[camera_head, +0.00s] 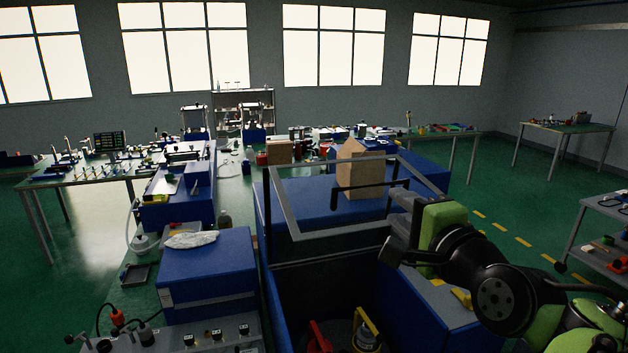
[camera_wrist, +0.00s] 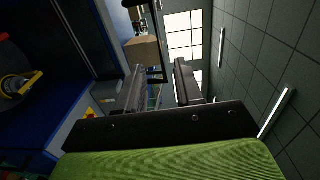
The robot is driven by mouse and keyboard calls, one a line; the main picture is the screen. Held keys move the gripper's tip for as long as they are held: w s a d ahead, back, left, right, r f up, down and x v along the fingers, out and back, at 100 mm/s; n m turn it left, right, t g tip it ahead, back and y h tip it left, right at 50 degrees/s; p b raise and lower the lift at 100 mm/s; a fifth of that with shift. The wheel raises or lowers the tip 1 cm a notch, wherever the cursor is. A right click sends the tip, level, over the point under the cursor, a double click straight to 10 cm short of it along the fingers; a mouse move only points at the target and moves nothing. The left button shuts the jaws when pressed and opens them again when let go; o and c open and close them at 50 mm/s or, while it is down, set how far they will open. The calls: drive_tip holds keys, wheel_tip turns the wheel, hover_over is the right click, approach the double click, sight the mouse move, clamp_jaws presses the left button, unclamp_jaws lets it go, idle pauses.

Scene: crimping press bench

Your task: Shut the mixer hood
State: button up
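The mixer hood (camera_head: 283,205) is a grey-edged frame with see-through panes, raised over the open blue mixer (camera_head: 275,300) in the head view. A black bar handle (camera_head: 370,188) runs across its near side. My gripper (camera_head: 392,222) is at the handle's right end, with its fingers pointing left. In the wrist view my gripper (camera_wrist: 160,85) has its two dark fingers apart, with nothing clearly between them. A dark bar, seemingly the handle (camera_wrist: 158,45), shows past the fingertips. I cannot tell whether a finger touches it.
Red and yellow parts (camera_head: 366,330) sit inside the mixer. A cardboard box (camera_head: 360,170) stands behind the hood. A blue box (camera_head: 207,270) with a pale bag (camera_head: 190,240) is on the left. Green floor is open at the right, before a grey shelf (camera_head: 600,215).

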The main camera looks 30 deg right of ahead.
sight(372, 187)
drive_tip(key=p+x, duration=0.1)
drive_tip(key=x, duration=1.1)
drive_tip(key=shift+d+p, duration=0.2)
drive_tip(key=shift+p, duration=0.15)
drive_tip(key=shift+s+a, duration=0.1)
drive_tip(key=shift+c, duration=0.5)
clamp_jaws()
